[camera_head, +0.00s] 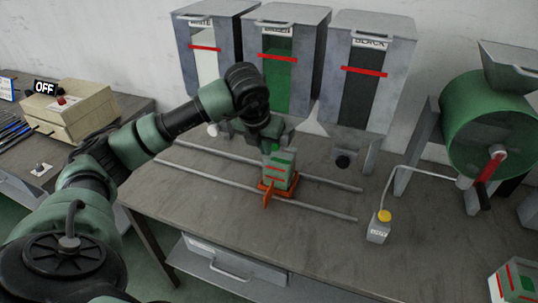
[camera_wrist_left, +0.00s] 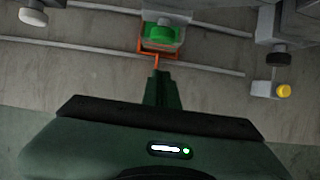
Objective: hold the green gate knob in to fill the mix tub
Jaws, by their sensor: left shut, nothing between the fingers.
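The green gate knob (camera_head: 275,147) shows as a small bright patch below the green hopper (camera_head: 277,75), mostly behind my left gripper (camera_head: 268,137). The mix tub (camera_head: 280,172), pale with red lines and a green patch, stands on an orange carriage (camera_head: 268,194) beneath the green hopper. The tub's fill level is unclear. My right gripper is not in view.
White (camera_head: 208,60) and black (camera_head: 366,75) hoppers flank the green one. Two rails (camera_head: 330,211) run along the bench. A box with an OFF sign (camera_head: 46,87) stands left. Front bench space is clear.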

